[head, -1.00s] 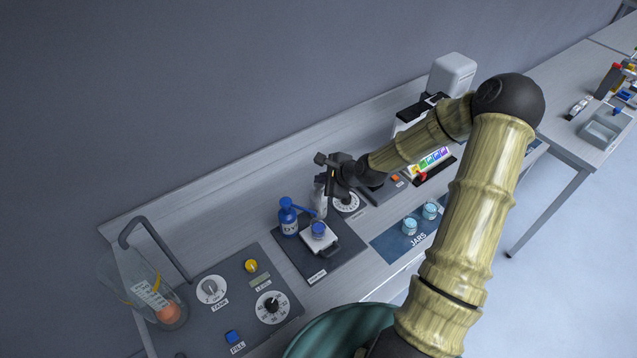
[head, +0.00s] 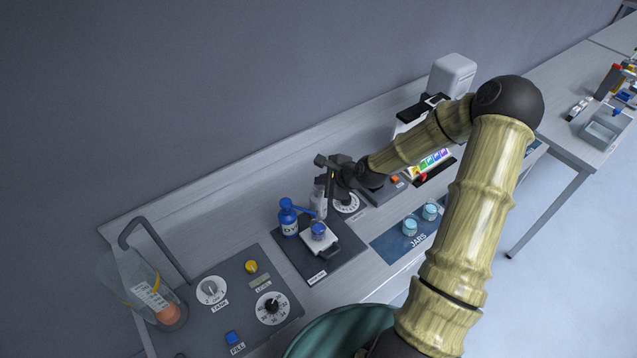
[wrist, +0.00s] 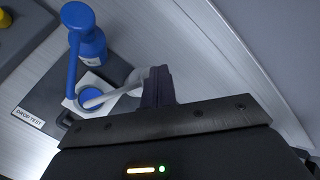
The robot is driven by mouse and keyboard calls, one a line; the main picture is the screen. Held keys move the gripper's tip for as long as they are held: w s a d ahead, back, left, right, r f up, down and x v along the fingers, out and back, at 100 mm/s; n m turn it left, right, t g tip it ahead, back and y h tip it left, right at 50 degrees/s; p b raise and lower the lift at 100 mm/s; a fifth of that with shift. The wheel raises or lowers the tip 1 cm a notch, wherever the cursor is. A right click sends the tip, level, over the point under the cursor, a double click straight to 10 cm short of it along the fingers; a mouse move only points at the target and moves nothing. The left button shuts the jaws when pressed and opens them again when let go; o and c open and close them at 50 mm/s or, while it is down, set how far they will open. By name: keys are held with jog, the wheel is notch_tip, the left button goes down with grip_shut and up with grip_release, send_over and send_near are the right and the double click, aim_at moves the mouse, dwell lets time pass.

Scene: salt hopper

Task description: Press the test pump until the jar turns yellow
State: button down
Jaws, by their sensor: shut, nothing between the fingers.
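The jar (head: 318,230) holds blue contents and stands on a white plate on the drop test pad. It also shows in the wrist view (wrist: 92,97). The pale test pump bottle (head: 319,204) stands behind the jar. Its whitish spout (wrist: 115,92) reaches over the jar. My gripper (head: 330,200) is shut and empty, pointing down at the test pump. In the wrist view the closed fingers (wrist: 158,86) lie over the root of that spout and hide the pump top. Contact cannot be told.
A blue dye pump bottle (head: 289,220) stands close left of the test pump, its spout also towards the jar. A dial (head: 347,203) is right of the pump. Two light-blue jars (head: 410,227) stand on the jars mat. A tank control panel (head: 215,318) is at left.

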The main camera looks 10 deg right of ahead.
aim_at(322, 187)
jog(key=shift+r+p, duration=0.8)
jog(key=shift+r, duration=0.2)
notch_tip(322, 187, up, 5)
jog(key=p, duration=0.4)
dwell(0.6)
